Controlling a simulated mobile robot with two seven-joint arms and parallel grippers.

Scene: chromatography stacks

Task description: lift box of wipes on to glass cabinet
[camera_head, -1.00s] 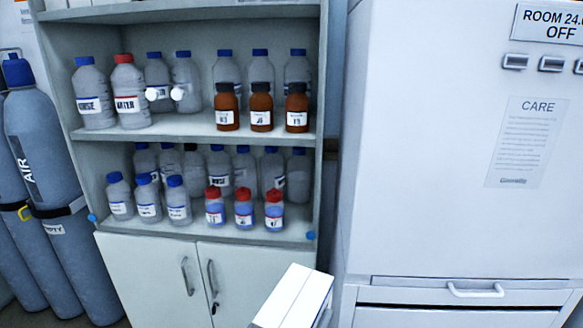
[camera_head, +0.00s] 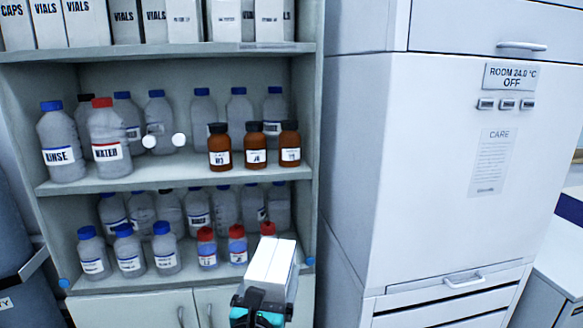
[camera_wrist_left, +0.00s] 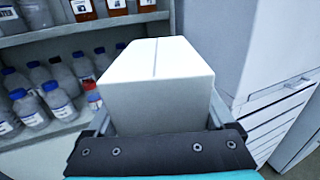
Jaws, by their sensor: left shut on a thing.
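A plain white box (camera_head: 270,262), which looks like the box of wipes, is held up in front of the shelves at the lower middle of the head view. My left gripper (camera_head: 262,300) is shut on it from below and behind. In the left wrist view the box (camera_wrist_left: 155,85) fills the middle, with a gripper finger at each side. The shelved cabinet (camera_head: 185,183) stands behind it; its shelves look open, and I cannot tell whether it is the glass cabinet. Its top is out of view. My right gripper is not in view.
Bottles such as the water bottle (camera_head: 108,140) and brown bottles (camera_head: 254,146) crowd the shelves. White vial boxes (camera_head: 188,22) fill the upper shelf. A tall white unit (camera_head: 440,150) stands close on the right. A bench (camera_head: 560,270) is at far right.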

